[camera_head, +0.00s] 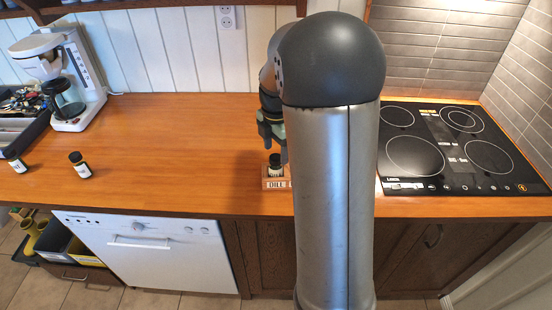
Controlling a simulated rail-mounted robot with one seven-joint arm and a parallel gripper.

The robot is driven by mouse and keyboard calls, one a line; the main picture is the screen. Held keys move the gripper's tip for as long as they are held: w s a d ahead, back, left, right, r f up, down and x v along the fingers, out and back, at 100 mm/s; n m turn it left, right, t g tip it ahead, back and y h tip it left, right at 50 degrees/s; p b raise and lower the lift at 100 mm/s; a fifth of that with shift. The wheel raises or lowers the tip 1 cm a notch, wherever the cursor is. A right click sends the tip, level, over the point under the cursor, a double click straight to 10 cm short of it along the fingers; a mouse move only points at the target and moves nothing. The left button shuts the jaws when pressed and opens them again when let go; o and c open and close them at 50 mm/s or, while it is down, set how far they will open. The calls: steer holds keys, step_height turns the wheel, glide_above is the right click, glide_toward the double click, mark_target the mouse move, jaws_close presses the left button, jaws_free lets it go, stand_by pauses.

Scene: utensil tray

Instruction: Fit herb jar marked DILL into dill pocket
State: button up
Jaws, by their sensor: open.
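A wooden block (274,184) with a label reading DILL stands near the front edge of the counter, partly hidden by my arm. A small dark-lidded jar (275,160) stands upright at this block, its lower part at the block's top. Its own label is too small to read, and I cannot tell how deep it sits in the pocket. My gripper (272,144) points down just above the jar's lid and is open. My arm hides part of the gripper, so I cannot tell whether a finger touches the jar.
Two other dark-lidded jars stand at left, one on the counter (80,166) and one near the left edge (18,164). A utensil tray (22,140) and a coffee machine (84,72) are at far left. A black cooktop (450,180) lies right. The counter's middle left is clear.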

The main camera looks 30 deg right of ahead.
step_height(320, 180, up, 7)
steer(key=s+a+f+m, duration=0.2)
steer(key=s+a+m, duration=0.5)
steer(key=s+m, duration=0.3)
steer(key=s+a+f+m, duration=0.3)
steer(key=s+a+m, duration=0.4)
steer(key=s, duration=0.5)
steer(key=m, duration=0.2)
steer(key=shift+s+f+m+t+b, duration=0.15)
steer(key=shift+s+m+t+b, duration=0.15)
steer(key=shift+m+t+b, duration=0.1)
